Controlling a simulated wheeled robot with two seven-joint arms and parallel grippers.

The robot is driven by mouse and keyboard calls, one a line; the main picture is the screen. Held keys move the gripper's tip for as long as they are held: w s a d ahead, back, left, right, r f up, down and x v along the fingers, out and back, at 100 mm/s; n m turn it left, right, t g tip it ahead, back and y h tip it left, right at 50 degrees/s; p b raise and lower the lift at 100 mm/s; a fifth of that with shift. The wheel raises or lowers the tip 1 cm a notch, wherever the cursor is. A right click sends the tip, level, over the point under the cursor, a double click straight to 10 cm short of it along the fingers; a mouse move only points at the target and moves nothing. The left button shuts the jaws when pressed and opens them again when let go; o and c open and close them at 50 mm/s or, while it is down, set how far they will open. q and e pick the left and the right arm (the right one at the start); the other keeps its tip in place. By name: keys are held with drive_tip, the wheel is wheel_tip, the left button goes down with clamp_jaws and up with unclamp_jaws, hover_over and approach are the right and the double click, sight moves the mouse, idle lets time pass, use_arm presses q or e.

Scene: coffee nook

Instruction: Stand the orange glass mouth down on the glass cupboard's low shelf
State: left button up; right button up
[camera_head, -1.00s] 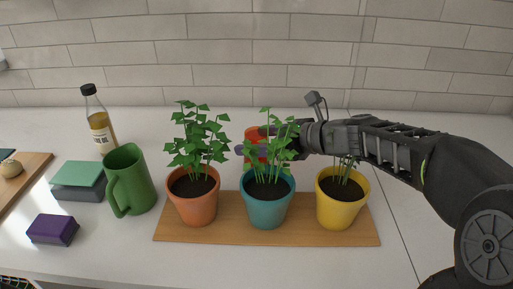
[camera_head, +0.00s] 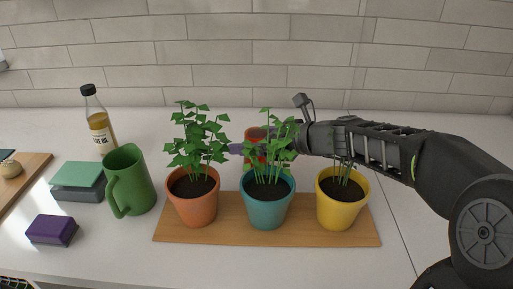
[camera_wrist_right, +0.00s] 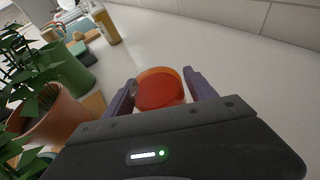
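The orange glass (camera_head: 254,134) stands on the counter behind the potted plants, partly hidden by the leaves of the middle plant. In the right wrist view the glass (camera_wrist_right: 158,90) shows its round upper end. My right gripper (camera_wrist_right: 160,76) has its two purple fingers apart, one on each side of the glass, with little space between. In the head view one purple fingertip of the right gripper (camera_head: 237,148) shows left of the glass; the rest is mostly behind leaves. My left gripper is not in view. The glass cupboard is not in view.
Plants in orange (camera_head: 194,207), teal (camera_head: 267,210) and yellow (camera_head: 341,210) pots stand on a wooden board (camera_head: 230,235) in front of my right arm. A green jug (camera_head: 130,180), bottle (camera_head: 101,130) and purple block (camera_head: 52,230) are left. Counter behind is clear.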

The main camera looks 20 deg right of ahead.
clamp_jaws()
idle(0.5)
drive_tip(key=shift+r, duration=0.1)
wheel_tip(320, 180, up, 18)
drive_tip(key=p, duration=0.4)
drive_tip(key=shift+p, duration=0.3)
idle(0.4)
